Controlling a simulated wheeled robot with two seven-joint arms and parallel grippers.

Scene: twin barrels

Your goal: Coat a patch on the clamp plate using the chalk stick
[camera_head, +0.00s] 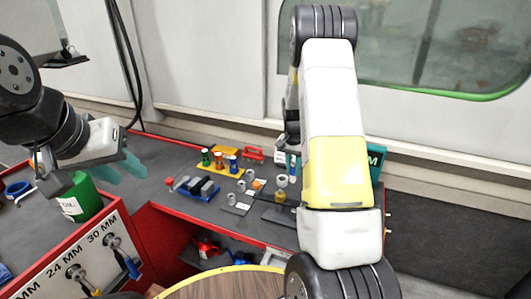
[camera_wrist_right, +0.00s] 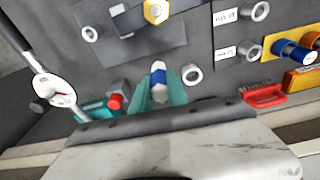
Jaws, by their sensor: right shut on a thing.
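In the right wrist view my right gripper (camera_wrist_right: 158,98) has its teal fingers closed around a short pale stick with a blue band, which looks like the chalk stick (camera_wrist_right: 158,76). Its pale tip points away from the fingers, toward a dark plate (camera_wrist_right: 150,42) carrying a yellow hex piece; this seems to be the clamp plate. Whether the tip touches anything cannot be told. In the head view my right arm covers most of this gripper (camera_head: 293,168), and the dark plate (camera_head: 278,214) shows partly beside the arm. My left gripper (camera_head: 120,168) is empty, its teal fingers apart, above the left bench.
A green oil bottle (camera_head: 82,200) stands below my left gripper. A yellow rack (camera_head: 222,169) with coloured cylinders, a blue tray (camera_head: 196,190) and a red-handled brush (camera_wrist_right: 265,95) lie nearby. A wrench (camera_wrist_right: 55,88) and a red-capped item (camera_wrist_right: 115,102) are beside the right gripper.

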